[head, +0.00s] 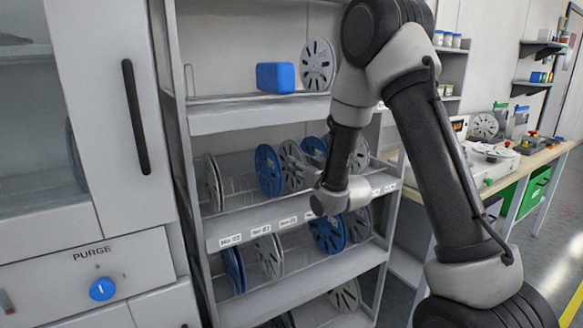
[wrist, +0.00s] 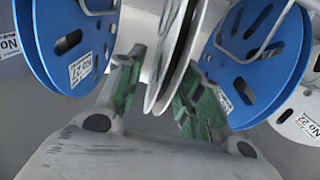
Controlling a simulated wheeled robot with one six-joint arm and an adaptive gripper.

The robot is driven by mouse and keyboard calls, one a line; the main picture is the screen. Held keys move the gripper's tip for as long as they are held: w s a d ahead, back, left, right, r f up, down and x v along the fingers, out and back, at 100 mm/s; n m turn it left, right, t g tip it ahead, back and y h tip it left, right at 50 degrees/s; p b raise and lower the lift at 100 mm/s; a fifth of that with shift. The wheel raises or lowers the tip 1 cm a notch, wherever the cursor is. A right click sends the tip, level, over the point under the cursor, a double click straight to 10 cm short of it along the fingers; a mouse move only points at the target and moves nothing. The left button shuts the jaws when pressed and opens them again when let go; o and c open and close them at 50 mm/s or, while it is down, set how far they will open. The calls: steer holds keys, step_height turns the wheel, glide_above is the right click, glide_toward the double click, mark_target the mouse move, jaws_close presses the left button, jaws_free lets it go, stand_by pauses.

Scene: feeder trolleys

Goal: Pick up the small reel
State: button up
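In the wrist view, a thin pale grey reel (wrist: 172,55) stands on edge between the two green-padded fingers of my gripper (wrist: 158,92). The fingers are apart, one on each side of its rim, with a clear gap on the left; contact on the right is unclear. This looks like the pale reel (head: 291,165) between two blue ones on the middle shelf in the head view. I cannot tell for sure that it is the small reel. The fingertips are hidden or not discernible in the head view.
Blue reels stand close on the left (wrist: 75,40) and right (wrist: 258,60) of the fingers in the wrist view. The rack's shelves (head: 240,222) hold several more reels. A blue box (head: 276,77) and a pale reel (head: 318,65) are on the top shelf.

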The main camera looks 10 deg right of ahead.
steer(key=shift+x, duration=0.8)
jaws_close()
steer(key=shift+r, duration=0.15)
